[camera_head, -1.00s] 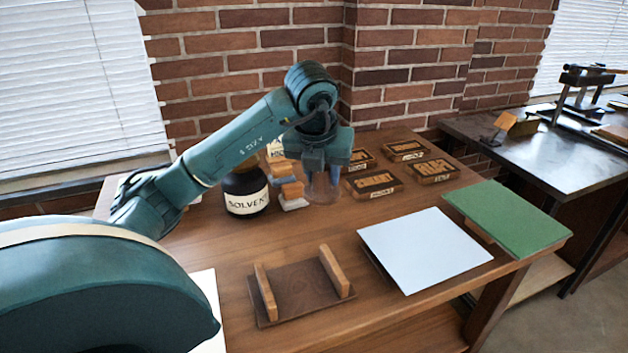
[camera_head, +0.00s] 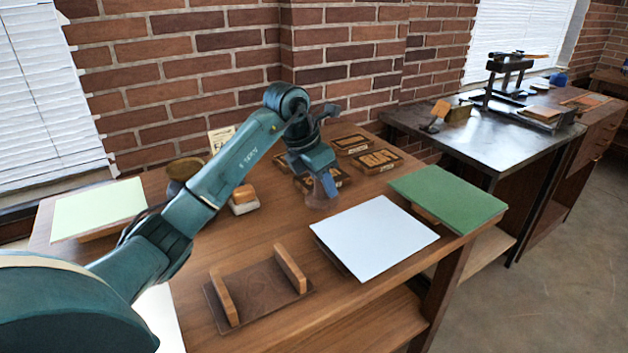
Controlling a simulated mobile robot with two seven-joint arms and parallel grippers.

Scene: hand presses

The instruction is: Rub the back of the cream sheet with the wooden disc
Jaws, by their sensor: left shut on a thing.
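The cream sheet (camera_head: 98,208), pale with a slight yellow-green tint, lies flat on a block at the far left of the table. My left gripper (camera_head: 320,188) points down over the middle of the table, well to the right of that sheet. It is shut on a round brownish thing (camera_head: 317,202), apparently the wooden disc, partly hidden by the fingers. I cannot tell whether it touches the table. My right gripper is not in view.
A pale blue sheet (camera_head: 375,237) and a green sheet (camera_head: 447,198) lie to the right. A board with two upright wooden bars (camera_head: 258,291) is in front. Carved blocks (camera_head: 379,161) stand behind my gripper. A dark pot (camera_head: 184,172) is partly behind my arm.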

